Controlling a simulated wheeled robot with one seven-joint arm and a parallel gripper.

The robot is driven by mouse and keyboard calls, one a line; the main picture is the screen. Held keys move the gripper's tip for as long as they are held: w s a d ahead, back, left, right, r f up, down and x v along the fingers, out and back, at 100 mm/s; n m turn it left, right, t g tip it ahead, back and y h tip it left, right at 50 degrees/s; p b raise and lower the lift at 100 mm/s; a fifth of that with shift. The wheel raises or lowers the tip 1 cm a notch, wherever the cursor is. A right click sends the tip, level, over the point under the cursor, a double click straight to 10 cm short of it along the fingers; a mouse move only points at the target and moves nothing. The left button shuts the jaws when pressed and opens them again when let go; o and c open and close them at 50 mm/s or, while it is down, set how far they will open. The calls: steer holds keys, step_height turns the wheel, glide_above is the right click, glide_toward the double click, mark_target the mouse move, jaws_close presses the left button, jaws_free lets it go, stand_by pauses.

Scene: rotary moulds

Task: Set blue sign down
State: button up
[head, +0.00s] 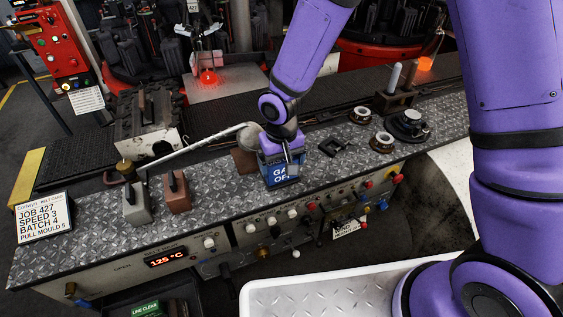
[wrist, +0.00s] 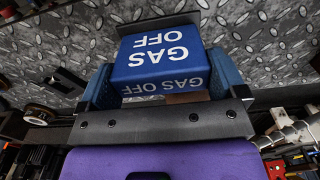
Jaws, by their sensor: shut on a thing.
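The blue sign (wrist: 157,58) reads "GAS OFF" in white letters on two faces. It sits between the two fingers of my gripper (wrist: 160,85), which is shut on it. In the head view the sign (head: 283,175) is at the front edge of the diamond-plate bench top (head: 225,195), below my gripper (head: 281,150). My gripper hides its upper part. I cannot tell whether its base touches the plate.
Round metal fittings (head: 381,142) stand to the right. Knobs line the front panel (head: 290,228) below.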

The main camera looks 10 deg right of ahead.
steer(key=shift+f, duration=0.2)
steer(key=shift+f, duration=0.2)
steer(key=o, duration=0.7)
step_height(320, 180, up, 12)
steer(key=shift+r, duration=0.2)
